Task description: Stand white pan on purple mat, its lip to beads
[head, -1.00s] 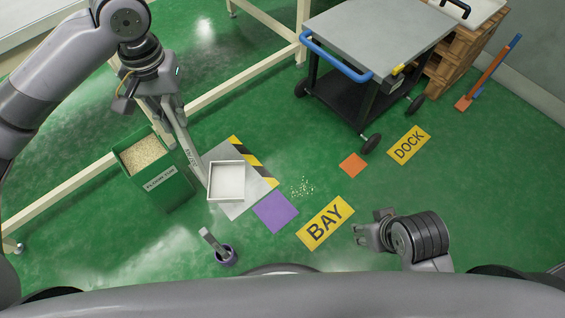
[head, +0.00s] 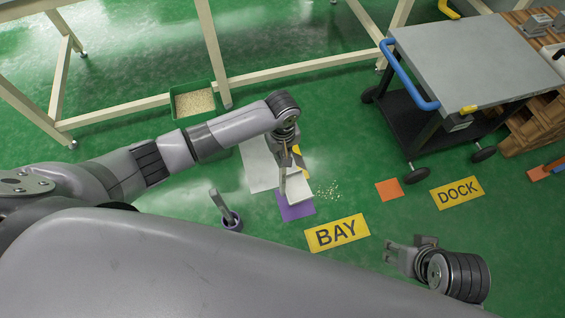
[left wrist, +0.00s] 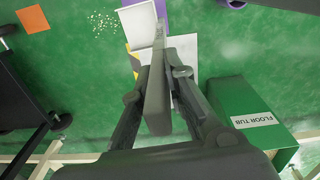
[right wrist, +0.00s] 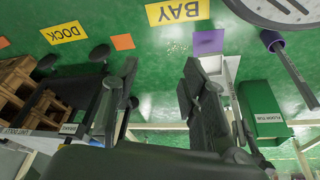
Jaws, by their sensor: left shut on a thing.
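The white pan (head: 299,188) is at the far side of the purple mat (head: 296,210), partly hidden by my left arm. It also shows in the left wrist view (left wrist: 138,22). My left gripper (head: 285,168) is shut on the pan's long grey handle (left wrist: 158,95), which stands steeply up from it. I cannot tell whether the pan touches the mat or hangs just above it. Scattered pale beads (head: 327,191) lie on the green floor just right of the pan. My right gripper (head: 407,254) is open and empty, right of the BAY sign.
A grey board (head: 257,167) lies left of the pan. A brush in a purple holder (head: 231,222) stands nearer me. The green floor tub (head: 194,103) is behind. The BAY sign (head: 337,233), orange square (head: 389,190) and cart (head: 470,60) are to the right.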

